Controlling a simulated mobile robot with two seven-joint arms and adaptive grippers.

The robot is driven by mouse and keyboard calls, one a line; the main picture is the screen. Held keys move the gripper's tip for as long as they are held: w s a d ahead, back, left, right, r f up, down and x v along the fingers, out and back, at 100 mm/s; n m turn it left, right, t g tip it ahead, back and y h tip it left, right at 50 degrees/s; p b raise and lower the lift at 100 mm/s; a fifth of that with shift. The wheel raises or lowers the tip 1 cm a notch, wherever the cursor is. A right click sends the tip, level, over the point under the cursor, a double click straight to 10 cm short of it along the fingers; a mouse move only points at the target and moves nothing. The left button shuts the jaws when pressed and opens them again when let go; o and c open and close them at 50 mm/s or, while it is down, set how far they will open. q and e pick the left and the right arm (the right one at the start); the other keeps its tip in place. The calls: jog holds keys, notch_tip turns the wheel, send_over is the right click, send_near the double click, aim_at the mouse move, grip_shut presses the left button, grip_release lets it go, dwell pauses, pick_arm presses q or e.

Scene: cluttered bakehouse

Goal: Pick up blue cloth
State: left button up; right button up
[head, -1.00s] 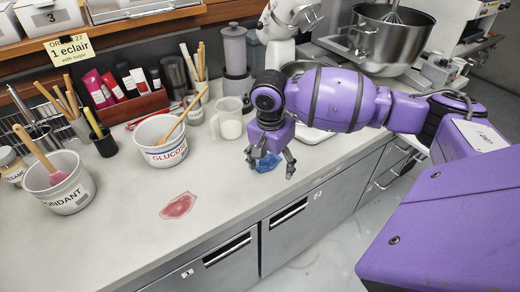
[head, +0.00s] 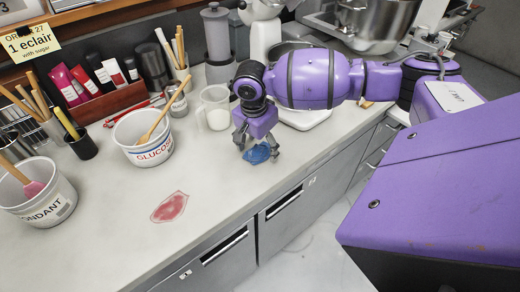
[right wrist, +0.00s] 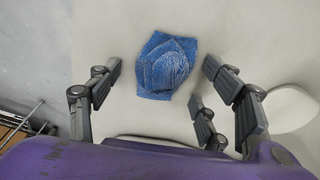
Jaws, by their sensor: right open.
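The blue cloth (head: 257,154) lies crumpled on the pale counter, near its front edge. It shows whole in the right wrist view (right wrist: 167,66), ahead of and between my spread fingers. My right gripper (head: 256,150) points down over the cloth, with its fingers open and nothing held. In the right wrist view the right gripper (right wrist: 160,95) has one finger on the left and two on the right, all apart from the cloth. My left gripper is not in view.
A red stain (head: 170,207) marks the counter. The glucose tub (head: 143,142), fondant tub (head: 38,192) and a jug (head: 214,107) stand left of my right gripper. A mixer with a steel bowl (head: 376,22) is behind. The counter between stain and cloth is clear.

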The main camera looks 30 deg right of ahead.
jog(key=c, duration=1.1)
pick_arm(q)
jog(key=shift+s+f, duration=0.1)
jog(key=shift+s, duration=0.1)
pick_arm(e)
jog(key=shift+c, duration=0.7)
jog(key=shift+r, duration=0.1)
